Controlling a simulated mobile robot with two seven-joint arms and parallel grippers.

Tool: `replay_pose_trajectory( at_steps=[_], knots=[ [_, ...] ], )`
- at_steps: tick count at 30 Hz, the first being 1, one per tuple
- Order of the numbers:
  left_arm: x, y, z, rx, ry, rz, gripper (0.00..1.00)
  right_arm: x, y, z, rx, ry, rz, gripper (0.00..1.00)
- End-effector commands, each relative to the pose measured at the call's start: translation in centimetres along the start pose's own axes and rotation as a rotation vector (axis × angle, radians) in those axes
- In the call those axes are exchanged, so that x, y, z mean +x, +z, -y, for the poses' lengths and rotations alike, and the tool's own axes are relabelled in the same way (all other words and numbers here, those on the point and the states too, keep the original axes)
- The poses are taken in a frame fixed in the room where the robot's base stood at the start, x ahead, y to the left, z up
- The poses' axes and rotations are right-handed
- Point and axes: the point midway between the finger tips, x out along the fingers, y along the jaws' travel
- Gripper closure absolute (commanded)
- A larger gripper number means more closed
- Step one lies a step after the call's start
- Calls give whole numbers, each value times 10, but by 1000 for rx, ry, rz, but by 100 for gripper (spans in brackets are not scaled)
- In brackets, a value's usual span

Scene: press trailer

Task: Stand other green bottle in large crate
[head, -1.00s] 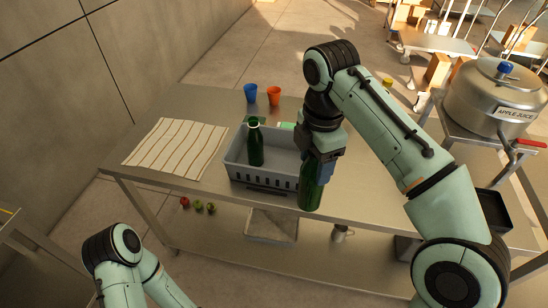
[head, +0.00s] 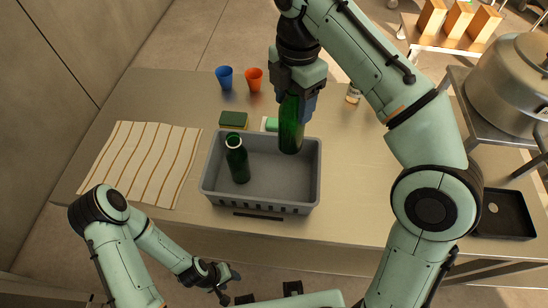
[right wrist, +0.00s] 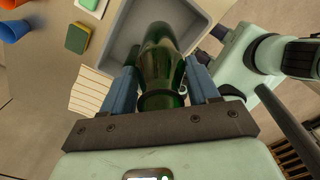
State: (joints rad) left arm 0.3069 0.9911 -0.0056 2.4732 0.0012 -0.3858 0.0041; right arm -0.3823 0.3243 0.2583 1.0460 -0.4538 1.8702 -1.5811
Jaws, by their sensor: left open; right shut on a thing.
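A large grey crate (head: 262,207) stands on the steel table. One green bottle (head: 237,161) stands upright inside it, toward the left. My right gripper (head: 291,98) is shut on the other green bottle (head: 291,128), near its neck. This bottle hangs roughly upright over the back right part of the crate; I cannot tell how far its base is above the floor. In the right wrist view the held bottle (right wrist: 161,60) lies between the blue fingers, with the crate (right wrist: 122,40) beyond it. My left gripper (head: 225,284) is open and empty, low in front of the table.
A striped cloth (head: 140,160) lies left of the crate. A green and yellow sponge (head: 233,120) lies behind it. A blue cup (head: 224,77) and an orange cup (head: 254,79) stand farther back. A black tray (head: 503,214) and a large pot (head: 510,85) are at the right.

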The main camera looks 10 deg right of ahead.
Motion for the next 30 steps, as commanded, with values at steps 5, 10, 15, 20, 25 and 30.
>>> replay_pose_trajectory(
  at_steps=[5, 10, 15, 20, 25, 30],
  knots=[
    [36, 19, 20, -10, -10, 28, 51, 59, 0, 3, 1, -11, -3, 100],
    [56, 26, 29, -14, -13, 38, 51, 103, 0, 2, 1, -8, -2, 100],
    [66, 28, 34, -16, -15, 43, 51, 133, 0, 1, 2, -6, -1, 100],
    [68, 29, 34, -16, -15, 43, 51, 143, 0, 0, 1, -3, 0, 100],
    [75, 30, 37, -16, -16, 46, 51, 161, 0, 1, 2, -6, -1, 100],
    [81, 31, 40, -18, -17, 48, 51, 185, 0, 1, 1, -5, -1, 100]
  ],
)
